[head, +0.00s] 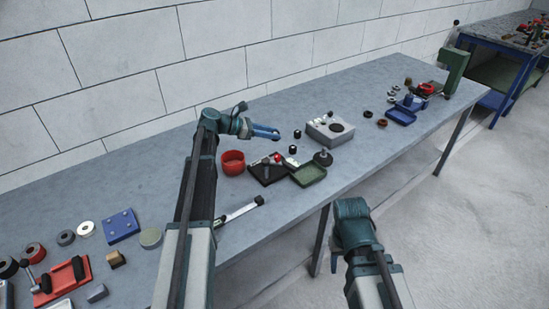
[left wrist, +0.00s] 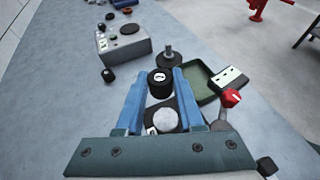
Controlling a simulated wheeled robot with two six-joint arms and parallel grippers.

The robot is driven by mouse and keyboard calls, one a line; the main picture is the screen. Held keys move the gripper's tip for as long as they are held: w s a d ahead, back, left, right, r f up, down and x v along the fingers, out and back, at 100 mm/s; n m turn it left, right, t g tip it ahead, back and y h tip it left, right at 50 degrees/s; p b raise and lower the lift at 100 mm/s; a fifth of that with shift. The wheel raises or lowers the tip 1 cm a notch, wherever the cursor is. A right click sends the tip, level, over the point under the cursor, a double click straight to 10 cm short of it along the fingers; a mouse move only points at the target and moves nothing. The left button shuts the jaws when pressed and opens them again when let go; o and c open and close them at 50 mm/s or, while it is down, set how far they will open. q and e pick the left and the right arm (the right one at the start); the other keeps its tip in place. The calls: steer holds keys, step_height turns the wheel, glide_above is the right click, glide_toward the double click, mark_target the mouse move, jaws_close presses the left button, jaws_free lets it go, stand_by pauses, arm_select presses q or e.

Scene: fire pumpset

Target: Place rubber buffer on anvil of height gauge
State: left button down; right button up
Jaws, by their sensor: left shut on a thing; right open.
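My left gripper (head: 270,133) is above the table, left of the grey box, pointing right. In the left wrist view its blue fingers (left wrist: 161,72) flank a black cylinder with a white top label, the rubber buffer (left wrist: 160,88), and are shut on it. The height gauge (head: 268,171) is a black plate below the left gripper. In the left wrist view it shows a pale round anvil (left wrist: 165,121), a white readout (left wrist: 230,78) and a red knob (left wrist: 232,98). The buffer is apart from the anvil. My right gripper (head: 352,215) is open, off the table's front edge.
A grey box (head: 330,131) stands beyond the left gripper, with another black cylinder (left wrist: 107,75) beside it. A green tray (head: 309,174) and a stemmed disc (head: 323,158) are near the gauge. The table's left part is cluttered.

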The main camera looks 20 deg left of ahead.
arm_select(q)
steer(key=shift+s+a+r, duration=0.1)
steer(key=shift+a+r, duration=0.05)
steer(key=shift+r, duration=0.3)
step_height(320, 180, down, 7)
steer(key=b, duration=0.6)
steer(key=shift+r+b, duration=0.15)
steer(key=shift+b, duration=0.15)
arm_select(e)
step_height(320, 180, down, 6)
steer(key=shift+r, duration=0.1)
arm_select(q)
step_height(320, 180, down, 4)
steer(key=b, duration=0.3)
steer(key=shift+r+b, duration=0.15)
steer(key=shift+b, duration=0.2)
arm_select(e)
step_height(320, 180, down, 4)
steer(key=shift+r, duration=0.15)
arm_select(q)
steer(key=c, duration=0.5)
jaws_free()
